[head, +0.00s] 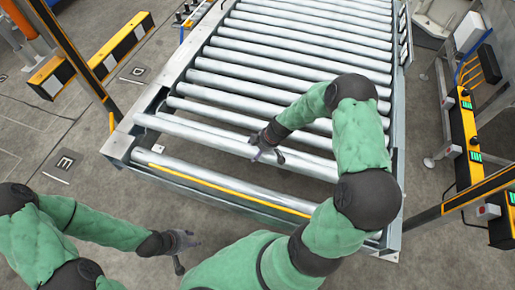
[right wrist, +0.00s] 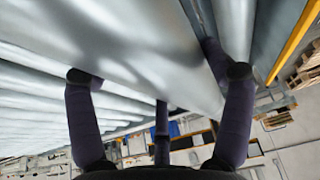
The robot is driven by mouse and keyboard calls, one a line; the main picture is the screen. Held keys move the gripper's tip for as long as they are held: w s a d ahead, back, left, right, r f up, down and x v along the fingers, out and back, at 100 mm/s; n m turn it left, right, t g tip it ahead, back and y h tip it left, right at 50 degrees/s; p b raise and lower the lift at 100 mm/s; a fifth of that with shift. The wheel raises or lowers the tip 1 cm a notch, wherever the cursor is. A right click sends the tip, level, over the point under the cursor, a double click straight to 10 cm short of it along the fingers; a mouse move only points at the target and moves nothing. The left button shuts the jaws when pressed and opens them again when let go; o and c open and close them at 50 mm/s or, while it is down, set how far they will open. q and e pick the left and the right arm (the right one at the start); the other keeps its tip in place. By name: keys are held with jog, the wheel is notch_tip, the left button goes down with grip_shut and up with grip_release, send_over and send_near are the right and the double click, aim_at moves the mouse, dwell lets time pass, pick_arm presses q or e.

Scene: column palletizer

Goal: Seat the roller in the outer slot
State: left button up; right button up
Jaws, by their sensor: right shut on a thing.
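The roller (head: 195,134) is a long pale metal cylinder lying crosswise near the front end of the conveyor. My right gripper (head: 266,150) is shut on it, right of its middle. In the right wrist view the fingers (right wrist: 160,90) straddle the roller (right wrist: 130,45) from both sides. Its left end lies by the left side rail; my right arm partly covers the view toward its right end. I cannot tell whether either end sits in a slot. My left gripper (head: 183,250) is open and empty, apart from the conveyor at its front left. The outer slot is too small to make out.
The conveyor frame (head: 117,146) carries several parallel rollers (head: 290,62) behind the held one. Another grey bar (head: 200,174) and a yellow strip (head: 225,188) run along the front end. Yellow-black posts stand at both sides.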

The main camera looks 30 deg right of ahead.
notch_tip(320, 180, down, 12)
jog(key=b, duration=0.9)
jog(key=shift+f, duration=0.2)
dwell(1.5)
jog(key=shift+w, duration=0.1)
jog(key=o, duration=1.6)
jog(key=shift+f, duration=0.1)
